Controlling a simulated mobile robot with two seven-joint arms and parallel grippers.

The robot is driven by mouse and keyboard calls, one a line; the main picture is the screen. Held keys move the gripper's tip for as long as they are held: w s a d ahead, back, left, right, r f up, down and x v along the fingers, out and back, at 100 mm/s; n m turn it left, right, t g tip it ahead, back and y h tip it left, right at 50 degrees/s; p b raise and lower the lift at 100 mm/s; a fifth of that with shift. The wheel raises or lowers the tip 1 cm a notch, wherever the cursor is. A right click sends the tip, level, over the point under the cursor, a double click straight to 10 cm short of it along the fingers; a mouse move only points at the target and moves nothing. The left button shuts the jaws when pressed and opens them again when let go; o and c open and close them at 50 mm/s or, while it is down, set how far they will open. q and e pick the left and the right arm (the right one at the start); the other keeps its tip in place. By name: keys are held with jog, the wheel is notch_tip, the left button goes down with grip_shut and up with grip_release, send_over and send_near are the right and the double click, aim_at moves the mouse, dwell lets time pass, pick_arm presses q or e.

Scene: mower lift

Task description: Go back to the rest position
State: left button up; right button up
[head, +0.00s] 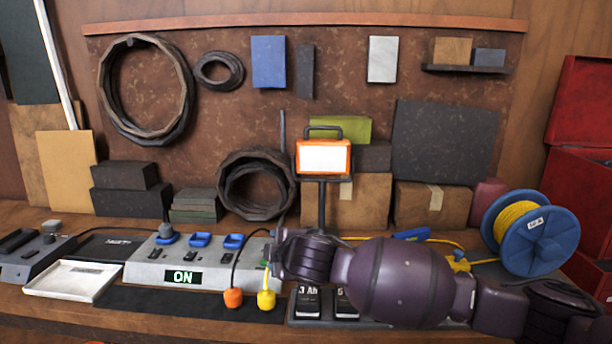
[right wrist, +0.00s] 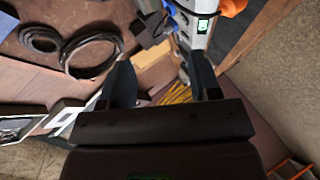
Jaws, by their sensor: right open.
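My right arm (head: 395,280) comes in from the right in the head view and lies across the front of the bench. Its gripper end is by the grey control box, and the fingers cannot be made out clearly there. In the right wrist view my right gripper (right wrist: 163,80) is open, its two dark fingers apart with nothing held. Yellow cord (right wrist: 176,95) shows beyond and between the fingers, apart from them as far as I can tell. My left gripper is not in view.
A grey control box (head: 200,264) reads ON, with an orange plug (head: 233,297) and a yellow plug (head: 266,299) hanging at its front. A lit work lamp (head: 323,157) stands behind my arm. A blue cable reel (head: 556,240) stands right. A white tray (head: 70,281) lies left.

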jog(key=s+d+f+m+t+h+b, duration=0.1)
jog(key=s+d+f+m+t+b, duration=0.15)
jog(key=s+d+f+m, duration=0.75)
jog(key=s+d+f+m+t+h+b, duration=0.1)
jog(key=s+d+f+m+t+b, duration=0.3)
jog(key=d+f, duration=0.85)
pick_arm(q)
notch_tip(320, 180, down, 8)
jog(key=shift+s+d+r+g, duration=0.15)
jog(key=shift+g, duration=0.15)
pick_arm(e)
jog(key=s+d+f+m+g+h, duration=0.2)
jog(key=s+d+f, duration=0.3)
jog(key=s+f, duration=0.3)
jog(key=s+d+f+m+g+h, duration=0.2)
jog(key=s+d+f+g, duration=0.2)
jog(key=s+f, duration=0.4)
jog(key=s+d, duration=0.1)
jog(key=s, duration=0.3)
jog(key=shift+s+d+m+g, duration=0.15)
jog(key=shift+d+m+g, duration=0.1)
jog(key=shift+m+g, duration=0.15)
